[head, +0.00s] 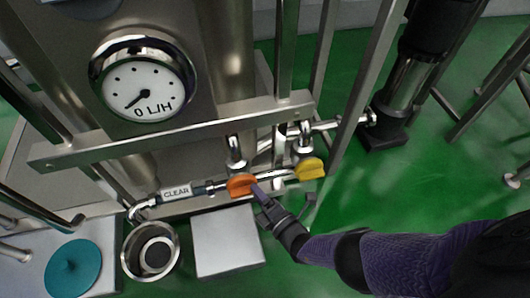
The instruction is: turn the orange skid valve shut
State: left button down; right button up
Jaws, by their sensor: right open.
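The orange skid valve handle (240,185) sits on the low steel pipe, to the right of the "CLEAR" label (176,192). It looks roughly in line with the pipe, though the exact angle is hard to tell. My right gripper (272,200) reaches in from the lower right and is open. Its near fingertip is right beside the orange handle's right end; I cannot tell whether they touch. My left gripper is out of view.
A yellow valve handle (310,168) is close on the right. A flow gauge (143,82) reads near 0 L/H above. A steel rail (190,135) crosses over the pipe. Below are a steel bowl (131,254), a grey box (226,242) and a teal disc (73,267).

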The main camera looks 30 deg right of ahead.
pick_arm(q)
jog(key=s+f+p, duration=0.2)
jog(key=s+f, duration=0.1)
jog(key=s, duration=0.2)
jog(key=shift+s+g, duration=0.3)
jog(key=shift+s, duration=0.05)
pick_arm(e)
jog(key=s+d, duration=0.1)
jog(key=s, duration=0.8)
jog(key=shift+s+r, duration=0.25)
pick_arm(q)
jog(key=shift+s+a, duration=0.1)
